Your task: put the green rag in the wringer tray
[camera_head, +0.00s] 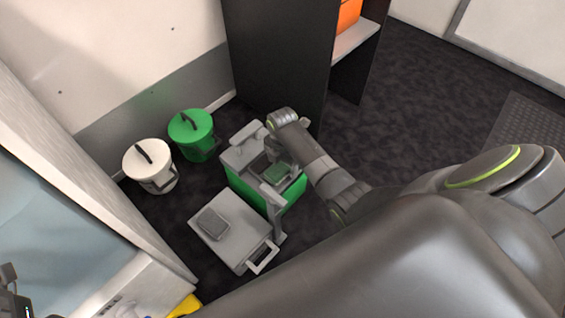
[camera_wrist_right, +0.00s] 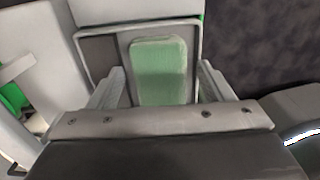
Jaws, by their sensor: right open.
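The green rag (camera_head: 277,173) lies in the grey wringer tray (camera_wrist_right: 92,50) on top of the green mop bucket (camera_head: 289,196). In the right wrist view the rag (camera_wrist_right: 158,70) is a pale green rounded block inside the tray's frame. My right gripper (camera_wrist_right: 162,74) is open, with one finger on each side of the rag. Its fingers show no clear contact with the rag, and the rag's near end is hidden by the gripper body. In the head view my right gripper (camera_head: 274,165) is over the tray.
A grey cart platform (camera_head: 232,243) with a dark grey block (camera_head: 212,222) and a handle stands in front of the bucket. A green lidded bucket (camera_head: 192,134) and a white lidded bucket (camera_head: 150,166) stand left. A dark shelf unit (camera_head: 272,60) stands close behind. Floor to the right is clear.

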